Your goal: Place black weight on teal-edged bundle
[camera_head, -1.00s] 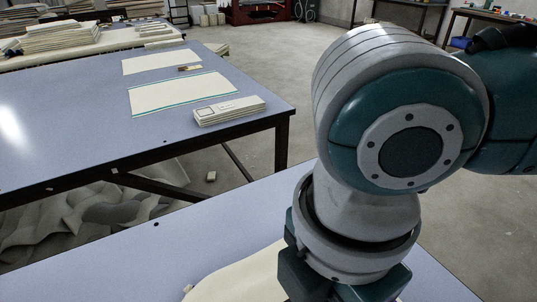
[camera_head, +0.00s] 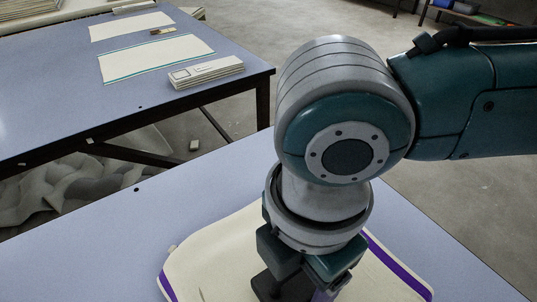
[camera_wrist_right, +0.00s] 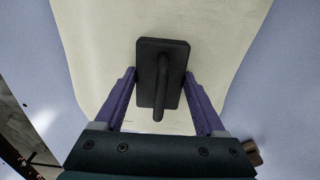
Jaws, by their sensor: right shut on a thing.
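My right gripper (camera_head: 296,288) points down over a cream cloth with purple edges (camera_head: 220,255) on the near table. It is shut on the black weight, a dark block with a bar handle, which shows clearly between the purple fingers in the right wrist view (camera_wrist_right: 176,60). In the head view the weight (camera_head: 266,286) is partly hidden by the gripper. I cannot tell whether the weight touches the cloth. A flat cream cloth with teal edges (camera_head: 155,57) lies on the far table, well away from the gripper. My left gripper is not in view.
On the far blue table (camera_head: 60,110), a stack of cream strips (camera_head: 205,72), another cream cloth (camera_head: 130,25) and a small brown item (camera_head: 162,31) lie around the teal-edged cloth. A floor gap separates the tables. The near table (camera_head: 80,240) is clear at left.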

